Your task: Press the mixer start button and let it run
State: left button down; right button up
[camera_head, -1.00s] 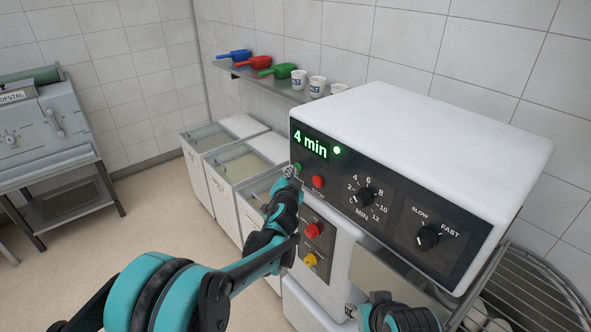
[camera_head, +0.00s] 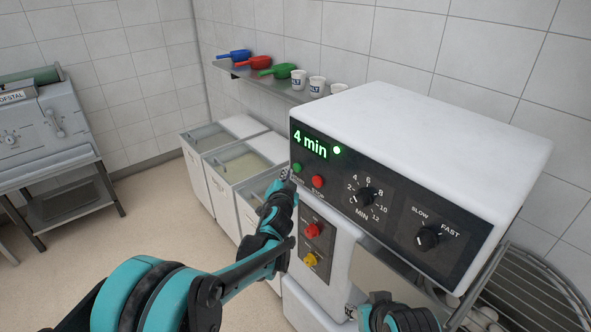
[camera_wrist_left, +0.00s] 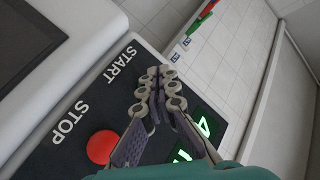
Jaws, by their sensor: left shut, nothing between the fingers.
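The mixer (camera_head: 430,135) has a black control panel with a lit green display (camera_head: 309,144) reading "4 min" and a glowing green lamp (camera_head: 337,150). The green start button (camera_head: 297,168) sits below the display, left of the red stop button (camera_head: 318,181). My left gripper (camera_head: 285,174) is shut and empty, its tips just left of the start button, apparently apart from it. In the left wrist view the closed fingers (camera_wrist_left: 160,74) lie beside the START label and hide the green button; the red stop button (camera_wrist_left: 102,147) shows. My right gripper (camera_head: 352,310) is low, partly cut off.
The panel also has a minutes dial (camera_head: 366,196) and a slow/fast knob (camera_head: 427,238). Red (camera_head: 312,231) and yellow (camera_head: 310,259) buttons sit on the column below. A wire guard (camera_head: 535,285) is at right. Ingredient bins (camera_head: 222,200) stand behind my left arm.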

pick_arm(q)
jog(key=shift+s+a, duration=0.75)
jog(key=shift+a, duration=0.3)
jog(key=shift+s+a, duration=0.75)
jog(key=shift+a, duration=0.25)
jog(key=s+a+r+n+g+y, duration=0.1)
jog(key=s+a+n+g+y, duration=0.3)
jog(key=s+a, duration=1)
jog(key=s+a+f+n+g, duration=0.1)
jog(key=s+f, duration=0.3)
jog(key=s, duration=0.8)
jog(key=s+a+f+n+g+h, duration=0.1)
jog(key=s+f+n+g, duration=0.3)
jog(key=s, duration=0.8)
jog(key=shift+a+f, duration=0.2)
jog(key=shift+a, duration=0.05)
dwell(1.9)
